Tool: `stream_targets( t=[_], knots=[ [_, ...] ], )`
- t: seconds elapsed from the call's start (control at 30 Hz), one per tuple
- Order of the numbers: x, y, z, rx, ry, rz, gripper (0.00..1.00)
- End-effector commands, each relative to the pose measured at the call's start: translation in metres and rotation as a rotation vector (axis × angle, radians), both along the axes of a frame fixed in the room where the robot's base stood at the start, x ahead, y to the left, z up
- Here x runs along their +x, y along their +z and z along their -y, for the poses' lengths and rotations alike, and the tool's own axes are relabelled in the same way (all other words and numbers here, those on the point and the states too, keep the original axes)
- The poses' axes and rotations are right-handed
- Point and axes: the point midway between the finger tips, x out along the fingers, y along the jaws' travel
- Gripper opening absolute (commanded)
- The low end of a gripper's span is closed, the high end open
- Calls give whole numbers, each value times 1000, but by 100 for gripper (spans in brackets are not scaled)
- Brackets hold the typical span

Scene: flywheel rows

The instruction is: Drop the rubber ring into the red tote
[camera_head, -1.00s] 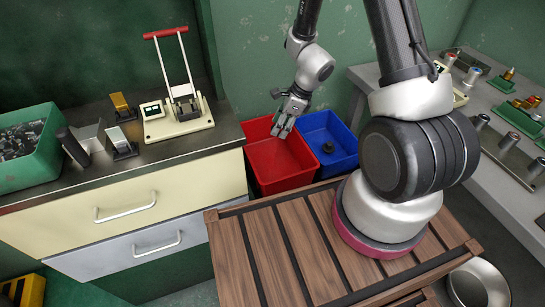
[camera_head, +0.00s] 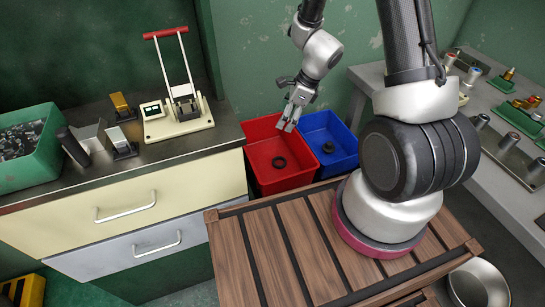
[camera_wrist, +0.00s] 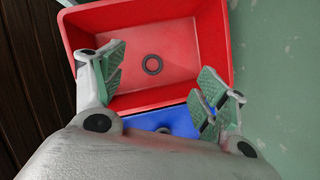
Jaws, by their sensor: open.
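The red tote (camera_head: 262,127) stands on the floor between the cabinet and the blue tote. A black rubber ring (camera_head: 279,162) lies flat on its floor. In the wrist view the ring (camera_wrist: 153,64) lies near the middle of the red tote (camera_wrist: 220,60). My gripper (camera_head: 289,121) is above the totes, near the rim they share. In the wrist view its fingers (camera_wrist: 163,88) are spread apart with nothing between them. The ring is below and apart from them.
The blue tote (camera_head: 345,163) is right beside the red one and holds a dark round part (camera_head: 328,147). A counter (camera_head: 222,134) with a lever press (camera_head: 180,110) stands to the left. A grey bench (camera_head: 490,150) with metal parts stands to the right.

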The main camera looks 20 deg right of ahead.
Motion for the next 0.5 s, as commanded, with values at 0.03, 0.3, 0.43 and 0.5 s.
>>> stream_targets(
  t=[0.03,0.3,0.43,0.5],
  knots=[
    [-1,12,5,-1,0,5,73],
    [-9,60,23,-1,-1,3,73],
    [-11,70,27,-1,0,0,73],
    [-12,72,28,-1,0,0,73]
  ],
)
